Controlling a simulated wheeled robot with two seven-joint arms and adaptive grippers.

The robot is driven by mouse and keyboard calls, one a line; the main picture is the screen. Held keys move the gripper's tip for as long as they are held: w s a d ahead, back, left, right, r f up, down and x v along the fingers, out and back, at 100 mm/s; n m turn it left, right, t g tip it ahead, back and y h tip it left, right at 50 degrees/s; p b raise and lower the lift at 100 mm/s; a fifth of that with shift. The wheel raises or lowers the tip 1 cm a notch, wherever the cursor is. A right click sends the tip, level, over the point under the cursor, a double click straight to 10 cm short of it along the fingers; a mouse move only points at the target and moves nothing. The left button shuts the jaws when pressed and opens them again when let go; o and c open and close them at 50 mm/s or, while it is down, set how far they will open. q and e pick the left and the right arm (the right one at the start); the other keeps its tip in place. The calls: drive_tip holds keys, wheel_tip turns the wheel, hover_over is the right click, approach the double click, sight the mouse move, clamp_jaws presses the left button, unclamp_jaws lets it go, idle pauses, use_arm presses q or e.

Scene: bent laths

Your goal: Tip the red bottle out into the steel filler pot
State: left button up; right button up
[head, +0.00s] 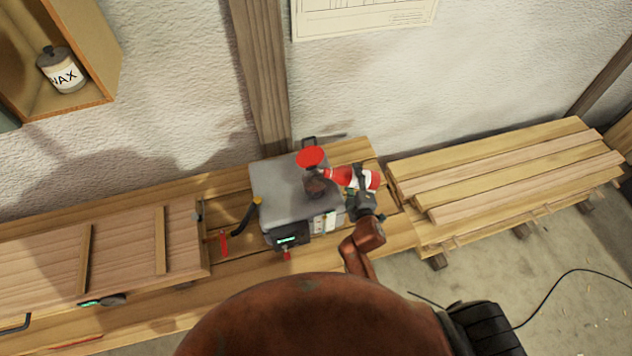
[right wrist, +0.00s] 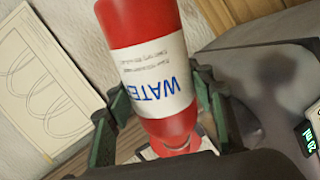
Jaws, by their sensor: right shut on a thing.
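The red bottle (head: 341,175), with a white label reading WATER, is tilted in my right gripper (head: 361,188), its neck end to the left in the head view. In the right wrist view the bottle (right wrist: 140,25) lies between both fingers, neck down, its label upside down. The pot's opening is hidden, and I cannot tell whether liquid is flowing. My left gripper is out of view.
The box has a lit display (head: 288,240) and stands on a wooden bench. Stacked boards (head: 500,170) lie to the right. A wax tin (head: 62,72) sits in a wall shelf.

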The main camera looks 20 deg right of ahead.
sight(348, 170)
drive_tip(key=r, duration=0.1)
drive_tip(key=a+r+n+p, duration=0.1)
drive_tip(key=shift+w+r, duration=0.15)
drive_tip(key=shift+r, duration=0.15)
drive_tip(key=shift+a+r+n+h+p, duration=0.1)
drive_tip(key=shift+a+n+h+p, duration=0.05)
drive_tip(key=shift+n+h+p, duration=0.15)
drive_tip(key=shift+n+h, duration=0.3)
drive_tip(key=shift+n, duration=0.1)
drive_tip(key=shift+a+r+n+p, duration=0.1)
drive_tip(key=shift+r+n+p, duration=0.15)
drive_tip(key=shift+n+p, duration=0.2)
drive_tip(key=shift+w+a+r+n+g+h+p, duration=0.1)
drive_tip(key=shift+r+n+g+h+p, duration=0.1)
drive_tip(key=shift+r+n+p, duration=0.25)
drive_tip(key=shift+a+r+n+g+h+p, duration=0.1)
drive_tip(key=shift+r+n+h+p, duration=0.1)
drive_tip(key=shift+r+p, duration=0.25)
drive_tip(key=shift+r, duration=0.1)
drive_tip(key=shift+d+r+p, duration=0.1)
drive_tip(key=shift+d+p, duration=0.1)
drive_tip(key=shift+p, duration=0.1)
